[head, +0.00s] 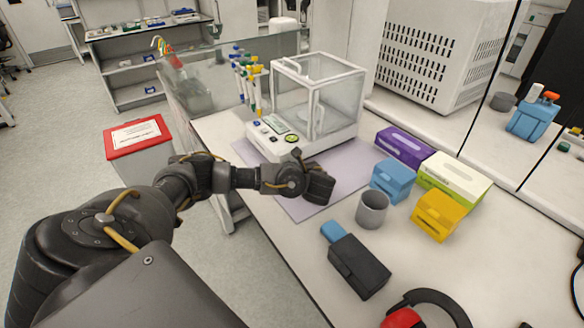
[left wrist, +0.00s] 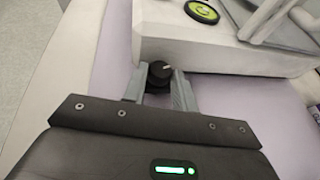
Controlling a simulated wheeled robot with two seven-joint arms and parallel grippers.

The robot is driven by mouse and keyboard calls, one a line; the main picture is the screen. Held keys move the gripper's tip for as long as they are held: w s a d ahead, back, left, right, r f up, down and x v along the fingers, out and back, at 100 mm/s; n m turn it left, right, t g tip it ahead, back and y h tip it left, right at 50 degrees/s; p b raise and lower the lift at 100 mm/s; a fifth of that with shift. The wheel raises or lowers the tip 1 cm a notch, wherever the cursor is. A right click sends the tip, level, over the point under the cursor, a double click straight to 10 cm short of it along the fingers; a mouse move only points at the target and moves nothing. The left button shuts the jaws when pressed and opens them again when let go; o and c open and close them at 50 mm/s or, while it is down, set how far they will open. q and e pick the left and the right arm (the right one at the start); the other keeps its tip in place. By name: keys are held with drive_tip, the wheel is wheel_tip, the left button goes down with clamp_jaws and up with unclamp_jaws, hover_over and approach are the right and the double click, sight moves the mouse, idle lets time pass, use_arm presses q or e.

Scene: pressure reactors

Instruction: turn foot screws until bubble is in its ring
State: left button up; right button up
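The white balance (head: 335,130) with a clear glass draft shield stands on a lilac mat (head: 335,183). Its round yellow-green bubble level (head: 292,138) is on the front part of the base. A black foot screw (left wrist: 158,70) with a pale mark shows under the base corner. My left gripper (left wrist: 159,84) has its two grey fingers on either side of this screw, seemingly touching it. My right gripper is out of view.
To the right stand purple (head: 405,147) and green-white boxes (head: 455,176), blue (head: 391,180) and yellow (head: 435,214) holders and a grey cup (head: 372,208). A dark case (head: 358,265) and red ear muffs (head: 403,318) lie nearer. A pipette rack (head: 250,80) stands behind left.

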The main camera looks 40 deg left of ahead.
use_arm(q)
drive_tip(key=shift+c, duration=0.9)
drive_tip(key=shift+w+d+r+n+g+y+p, duration=0.15)
drive_tip(key=shift+n+g+y+p, duration=0.25)
drive_tip(key=shift+n+g+p, duration=0.35)
drive_tip(key=n+g+p, duration=0.3)
drive_tip(key=shift+w+g+y, duration=0.25)
drive_tip(key=shift+w+y, duration=0.05)
drive_tip(key=shift+y, duration=0.1)
drive_tip(key=shift+w+n+g+p, duration=0.15)
drive_tip(key=shift+n+g+p, duration=0.5)
drive_tip(key=shift+g+p, duration=0.05)
drive_tip(key=o, duration=1)
drive_tip(key=shift+c, duration=0.2)
drive_tip(key=p+v, duration=0.7)
drive_tip(key=v, duration=0.2)
drive_tip(key=shift+w+d+r, duration=0.1)
drive_tip(key=shift+d+r, duration=0.1)
drive_tip(key=shift+d, duration=0.6)
